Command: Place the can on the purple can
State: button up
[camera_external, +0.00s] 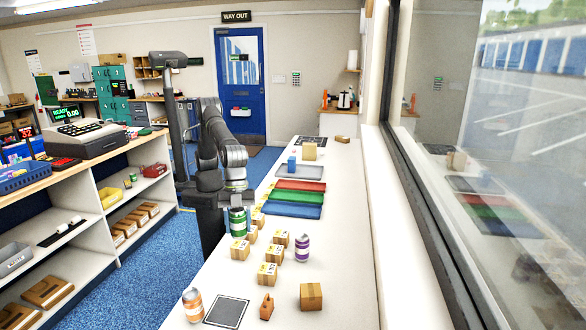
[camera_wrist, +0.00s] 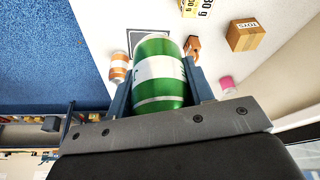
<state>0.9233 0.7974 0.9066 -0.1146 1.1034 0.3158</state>
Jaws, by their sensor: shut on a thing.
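My gripper (camera_external: 236,207) is shut on a green can (camera_external: 238,223) with a white band. In the wrist view, the green can (camera_wrist: 160,88) sits between the two fingers. The purple can (camera_external: 302,247), with a white band, stands upright on the white counter, to the right of my gripper and apart from it. A small pink thing (camera_wrist: 228,84) right of the fingers in the wrist view may be the purple can; I cannot tell for sure. The external view does not clearly show how far the green can is above the counter.
Several small cartons (camera_external: 267,272) stand around the purple can. An orange can (camera_external: 193,305), a dark square mat (camera_external: 226,312) and a larger carton (camera_external: 311,296) are at the near end. Red, green and blue trays (camera_external: 294,211) lie farther back. A window borders the counter's right side.

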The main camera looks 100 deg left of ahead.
jog(key=w+a+r+n, duration=0.2)
jog(key=w+a+r, duration=0.2)
jog(key=w+a, duration=0.45)
send_over(304, 239)
jog(key=s+a, duration=0.1)
jog(key=shift+t+y, duration=0.3)
jog(key=shift+y, duration=0.1)
notch_tip(304, 239, down, 6)
jog(key=shift+s+f, duration=0.1)
jog(key=shift+f, duration=0.1)
jog(key=shift+w+a+f, duration=0.2)
jog(key=shift+w+f, duration=0.05)
jog(key=shift+f, duration=1.85)
jog(key=shift+f, duration=0.1)
jog(key=o, duration=0.5)
jog(key=shift+f, duration=0.1)
jog(key=o, duration=0.4)
jog(key=v, duration=1.2)
